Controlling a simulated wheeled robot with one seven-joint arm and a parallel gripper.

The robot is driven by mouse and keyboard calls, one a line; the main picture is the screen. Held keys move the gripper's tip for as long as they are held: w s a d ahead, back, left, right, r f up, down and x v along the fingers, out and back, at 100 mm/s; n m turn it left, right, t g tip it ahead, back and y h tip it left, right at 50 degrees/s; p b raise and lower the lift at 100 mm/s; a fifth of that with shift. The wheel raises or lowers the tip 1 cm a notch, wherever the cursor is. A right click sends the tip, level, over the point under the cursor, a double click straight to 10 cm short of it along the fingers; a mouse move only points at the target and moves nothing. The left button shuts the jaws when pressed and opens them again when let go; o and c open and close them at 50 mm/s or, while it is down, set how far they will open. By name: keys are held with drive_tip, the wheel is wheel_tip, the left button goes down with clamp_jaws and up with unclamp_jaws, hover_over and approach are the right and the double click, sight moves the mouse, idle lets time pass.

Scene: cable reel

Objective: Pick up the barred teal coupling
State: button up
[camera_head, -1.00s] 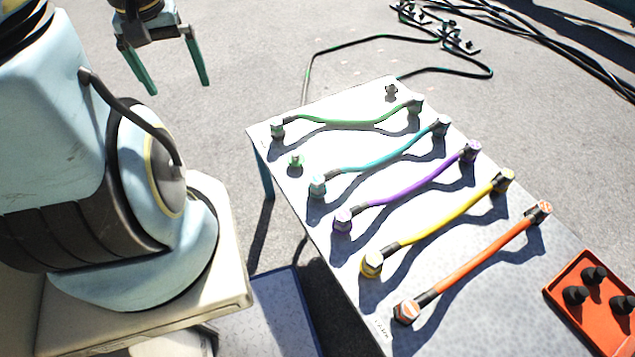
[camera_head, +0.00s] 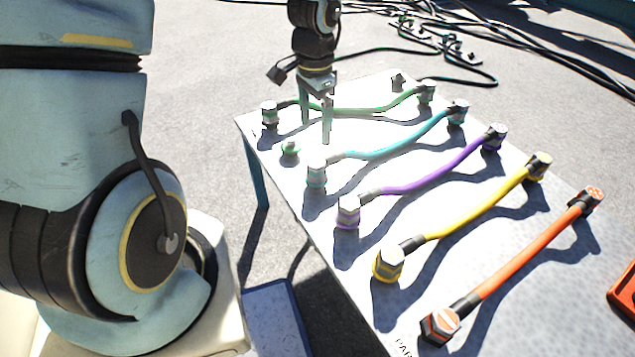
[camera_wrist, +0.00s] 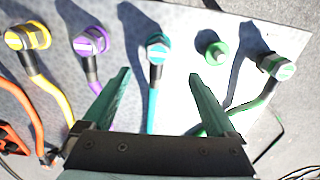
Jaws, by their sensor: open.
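The green cable (camera_head: 360,109) and purple cable (camera_head: 435,180) flank the teal one. Yellow (camera_head: 475,210) and orange (camera_head: 515,258) cables lie nearer. A loose green fitting (camera_head: 290,149) stands close to the near teal coupling. A red tray (camera_head: 625,295) is at the right edge.

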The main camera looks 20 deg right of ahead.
sight(318, 161)
drive_tip(key=shift+s+d+f, duration=0.1)
drive_tip(key=shift+d+f, duration=0.25)
drive_tip(key=shift+f, duration=0.25)
wheel_tip(318, 161, down, 10)
drive_tip(key=shift+a+f+b, duration=0.1)
drive_tip(key=shift+b, duration=1.05)
drive_tip(key=shift+c, duration=0.4)
clamp_jaws()
